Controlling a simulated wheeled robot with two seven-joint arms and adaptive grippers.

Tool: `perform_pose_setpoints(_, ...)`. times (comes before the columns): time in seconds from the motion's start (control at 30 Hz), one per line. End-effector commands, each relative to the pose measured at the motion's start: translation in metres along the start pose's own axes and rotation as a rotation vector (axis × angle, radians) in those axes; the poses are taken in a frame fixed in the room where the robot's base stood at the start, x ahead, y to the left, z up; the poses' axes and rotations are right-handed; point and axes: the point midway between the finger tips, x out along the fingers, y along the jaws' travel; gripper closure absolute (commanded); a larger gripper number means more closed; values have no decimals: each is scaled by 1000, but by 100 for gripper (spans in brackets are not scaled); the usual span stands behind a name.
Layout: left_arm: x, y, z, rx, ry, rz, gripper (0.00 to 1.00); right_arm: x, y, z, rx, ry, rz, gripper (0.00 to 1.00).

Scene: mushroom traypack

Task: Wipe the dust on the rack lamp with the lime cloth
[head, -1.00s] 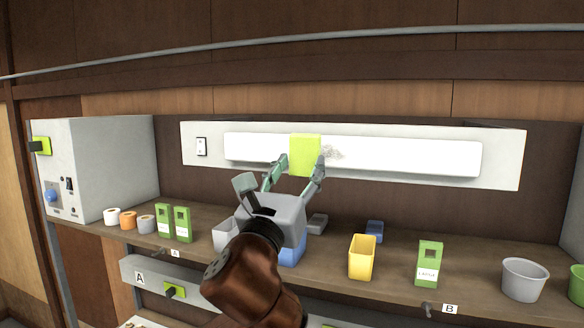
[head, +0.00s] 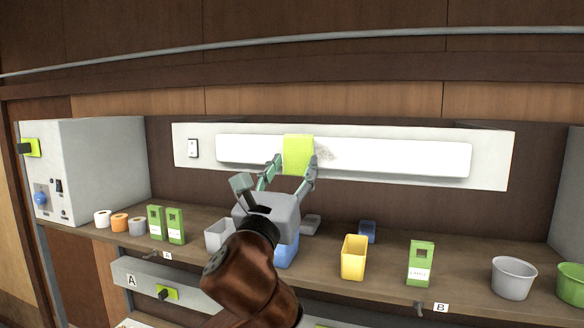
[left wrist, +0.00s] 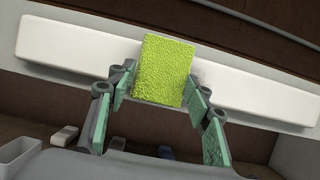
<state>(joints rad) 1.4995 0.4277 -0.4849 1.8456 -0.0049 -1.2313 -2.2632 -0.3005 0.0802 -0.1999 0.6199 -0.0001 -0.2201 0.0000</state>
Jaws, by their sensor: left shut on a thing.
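The lime cloth (head: 298,154) is a bright yellow-green block held upright between the fingers of my left gripper (head: 290,172). It lies in front of the long white rack lamp (head: 400,157), left of its middle; I cannot tell whether it touches. A grey speckled dust patch (head: 325,153) shows on the lamp just right of the cloth, and the cloth may hide part of it. In the left wrist view the cloth (left wrist: 165,70) covers part of the lamp (left wrist: 80,44), with dust (left wrist: 205,76) at its right edge. My right gripper is out of view.
Below the lamp, the shelf holds a yellow bin (head: 354,258), a blue bin (head: 287,252), green cartons (head: 421,264) and a grey pot (head: 513,279). A grey box (head: 95,170) stands at the left.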

Motion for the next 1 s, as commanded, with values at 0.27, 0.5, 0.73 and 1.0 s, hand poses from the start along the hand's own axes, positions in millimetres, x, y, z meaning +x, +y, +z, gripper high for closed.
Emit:
perform_pose_setpoints(0.27,6,0,-2,0,0,1,73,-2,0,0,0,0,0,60)
perform_pose_setpoints(0.5,10,0,-3,0,0,1,73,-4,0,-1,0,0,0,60)
perform_pose_setpoints(0.73,14,0,-5,1,0,1,73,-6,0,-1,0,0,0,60)
perform_pose_setpoints(1.0,14,-7,-5,1,0,0,73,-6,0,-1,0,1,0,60)
